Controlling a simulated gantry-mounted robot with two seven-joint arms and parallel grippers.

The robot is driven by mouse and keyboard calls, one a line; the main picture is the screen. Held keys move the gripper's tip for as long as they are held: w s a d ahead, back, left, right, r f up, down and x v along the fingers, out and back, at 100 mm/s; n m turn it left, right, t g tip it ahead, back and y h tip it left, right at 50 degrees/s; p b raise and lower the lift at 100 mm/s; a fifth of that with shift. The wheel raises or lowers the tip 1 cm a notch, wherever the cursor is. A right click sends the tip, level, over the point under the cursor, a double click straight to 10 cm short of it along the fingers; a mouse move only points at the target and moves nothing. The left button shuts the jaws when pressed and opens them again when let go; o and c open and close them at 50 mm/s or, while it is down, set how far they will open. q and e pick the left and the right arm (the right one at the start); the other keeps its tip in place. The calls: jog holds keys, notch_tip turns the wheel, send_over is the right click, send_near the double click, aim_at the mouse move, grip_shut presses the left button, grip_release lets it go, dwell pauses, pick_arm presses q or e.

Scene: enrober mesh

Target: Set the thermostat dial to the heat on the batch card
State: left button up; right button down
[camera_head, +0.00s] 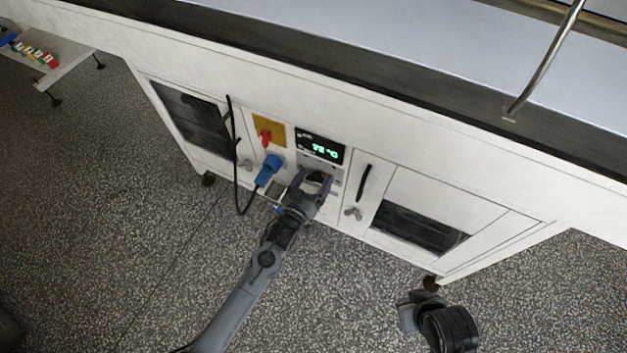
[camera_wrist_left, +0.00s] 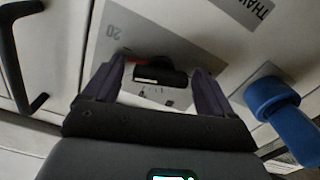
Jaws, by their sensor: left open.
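The thermostat dial (camera_wrist_left: 160,75) is a dark knob with a raised grip bar on a grey plate (camera_wrist_left: 122,32) marked 20, with tick marks beside it. In the head view the dial (camera_head: 316,179) is partly hidden by my left gripper (camera_head: 313,183). The left gripper's fingers (camera_wrist_left: 160,88) are open, one on each side of the dial; I cannot tell whether they touch it. A green lit display (camera_head: 324,151) sits above the dial; its digits are too blurred to read surely. My right gripper (camera_head: 410,308) is low at the right, away from the cabinet. I cannot make out a batch card.
A blue plug (camera_head: 268,170) with a black cable is left of the dial, below a red switch on a yellow plate (camera_head: 268,131). It also shows in the wrist view (camera_wrist_left: 275,98). A black door handle (camera_head: 364,182) is to the right. A small table (camera_head: 73,62) holds coloured items.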

pick_arm(q)
jog(key=shift+c, duration=0.4)
jog(key=c, duration=1)
jog(key=shift+r+n, duration=0.1)
jog(key=shift+n, duration=0.2)
jog(key=shift+p, duration=0.4)
jog(key=shift+n+p, duration=0.6)
jog(key=shift+n, duration=0.6)
jog(key=n+p, duration=0.1)
jog(key=n, duration=0.2)
jog(key=shift+n+p, duration=0.6)
jog(key=shift+n, duration=0.6)
jog(key=shift+a, duration=0.1)
